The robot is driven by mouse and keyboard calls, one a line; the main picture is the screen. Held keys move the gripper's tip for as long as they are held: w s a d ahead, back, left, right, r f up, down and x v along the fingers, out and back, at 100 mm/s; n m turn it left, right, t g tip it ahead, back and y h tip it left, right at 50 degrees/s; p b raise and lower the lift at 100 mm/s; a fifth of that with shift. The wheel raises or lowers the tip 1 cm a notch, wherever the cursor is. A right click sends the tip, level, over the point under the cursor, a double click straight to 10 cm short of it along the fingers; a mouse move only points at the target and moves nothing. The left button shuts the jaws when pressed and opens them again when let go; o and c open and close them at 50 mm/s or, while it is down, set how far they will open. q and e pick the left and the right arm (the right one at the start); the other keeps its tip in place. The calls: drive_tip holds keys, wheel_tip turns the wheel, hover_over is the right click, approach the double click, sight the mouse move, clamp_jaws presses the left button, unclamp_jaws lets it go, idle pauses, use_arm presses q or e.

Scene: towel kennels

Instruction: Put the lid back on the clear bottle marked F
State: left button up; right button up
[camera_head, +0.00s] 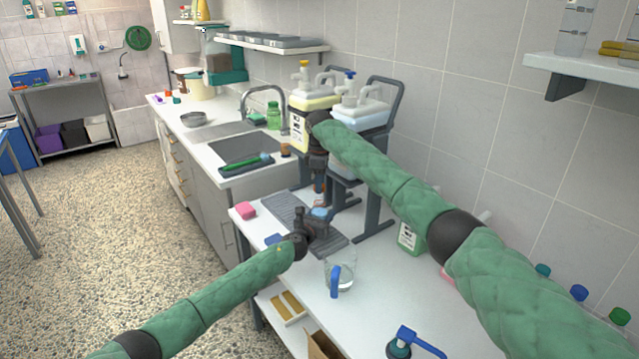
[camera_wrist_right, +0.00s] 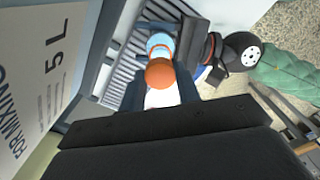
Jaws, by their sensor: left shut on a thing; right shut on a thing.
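My left gripper (camera_head: 313,221) is low over the grey ribbed mat (camera_head: 335,241), shut on a small bottle with a light blue part (camera_head: 321,211). The bottle also shows in the right wrist view (camera_wrist_right: 160,42); no letter F is legible on it. My right gripper (camera_head: 319,188) is directly above, pointing down, shut on a small orange lid (camera_wrist_right: 160,72). In the wrist view the orange lid overlaps the light blue part, nearly in line with it. I cannot tell whether lid and bottle touch. My left gripper shows at the right there (camera_wrist_right: 208,62).
Large jugs, one yellow (camera_head: 301,122) and one pale blue (camera_head: 352,150), stand on dark stands close behind my right gripper. A clear measuring jug (camera_head: 341,273) is in front. A blue-topped pump bottle (camera_head: 400,346) stands near the front.

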sight(320, 199)
drive_tip(key=shift+f, duration=0.6)
drive_tip(key=shift+f, duration=0.9)
drive_tip(key=shift+f, duration=0.6)
